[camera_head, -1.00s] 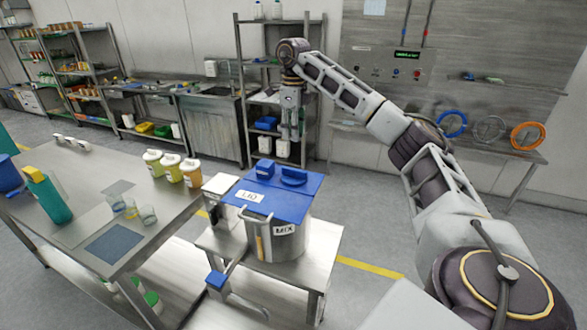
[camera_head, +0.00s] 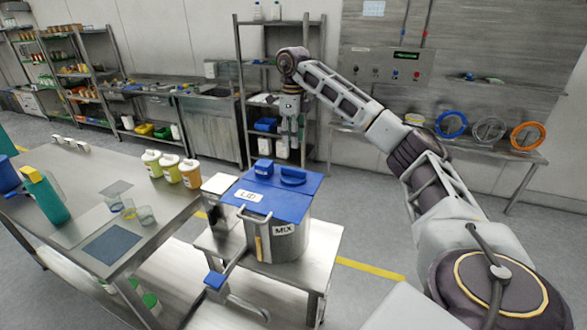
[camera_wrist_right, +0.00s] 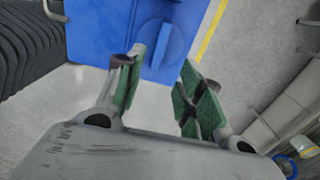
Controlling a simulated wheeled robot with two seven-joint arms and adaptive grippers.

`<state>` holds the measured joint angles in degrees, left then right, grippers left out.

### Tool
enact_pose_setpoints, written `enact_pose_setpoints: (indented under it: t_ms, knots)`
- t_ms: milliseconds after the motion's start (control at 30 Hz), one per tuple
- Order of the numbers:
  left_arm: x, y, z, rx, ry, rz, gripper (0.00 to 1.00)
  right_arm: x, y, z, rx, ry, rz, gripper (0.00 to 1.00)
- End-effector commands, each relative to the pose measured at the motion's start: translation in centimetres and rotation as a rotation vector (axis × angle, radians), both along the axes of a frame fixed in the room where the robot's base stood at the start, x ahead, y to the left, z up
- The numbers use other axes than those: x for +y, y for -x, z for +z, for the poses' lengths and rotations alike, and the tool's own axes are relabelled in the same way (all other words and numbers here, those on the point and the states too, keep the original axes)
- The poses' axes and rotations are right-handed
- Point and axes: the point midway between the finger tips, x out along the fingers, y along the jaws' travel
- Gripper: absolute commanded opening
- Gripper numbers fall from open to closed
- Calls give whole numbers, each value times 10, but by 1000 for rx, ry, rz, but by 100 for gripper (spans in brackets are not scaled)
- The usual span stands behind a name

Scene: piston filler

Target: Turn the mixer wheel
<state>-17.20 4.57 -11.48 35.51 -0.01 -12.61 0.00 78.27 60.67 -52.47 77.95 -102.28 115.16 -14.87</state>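The mixer is a steel pot (camera_head: 290,247) marked MIX, standing on a low steel table. Its blue lid (camera_head: 252,196) carries a round blue wheel (camera_head: 292,176) on top, which also shows in the right wrist view (camera_wrist_right: 162,45). A smaller blue block (camera_head: 264,168) sits beside the wheel. My right gripper (camera_head: 289,144) hangs pointing down above and behind the lid in the head view. In the right wrist view its two green-padded fingers (camera_wrist_right: 163,75) are apart, with nothing between them, and the wheel lies beyond the fingertips. My left gripper is not in view.
A blue-ended lever (camera_head: 215,280) sticks out at the pot's front left. A steel table (camera_head: 185,208) at left holds yellow and orange jars (camera_head: 171,167), glasses and a teal bottle (camera_head: 46,197). Coloured rings (camera_head: 451,124) stand on a back bench. The floor right of the mixer is clear.

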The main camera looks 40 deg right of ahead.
Motion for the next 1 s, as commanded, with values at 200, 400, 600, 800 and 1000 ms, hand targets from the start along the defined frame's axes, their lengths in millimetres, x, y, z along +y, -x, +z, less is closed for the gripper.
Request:
enact_pose_setpoints:
  t_ms: [200, 400, 600, 800, 1000]
  knots:
    - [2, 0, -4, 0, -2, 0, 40, 0, 1, -23, 2, 1, 0, 38]
    - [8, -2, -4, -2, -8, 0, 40, 0, 1, -45, 3, 1, 0, 38]
    - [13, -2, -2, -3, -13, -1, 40, -1, 1, -69, 3, 1, -1, 38]
    - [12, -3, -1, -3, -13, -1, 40, 0, 0, -93, 1, 0, 0, 38]
    - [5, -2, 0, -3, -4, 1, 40, 0, 0, -107, 0, 0, 0, 38]
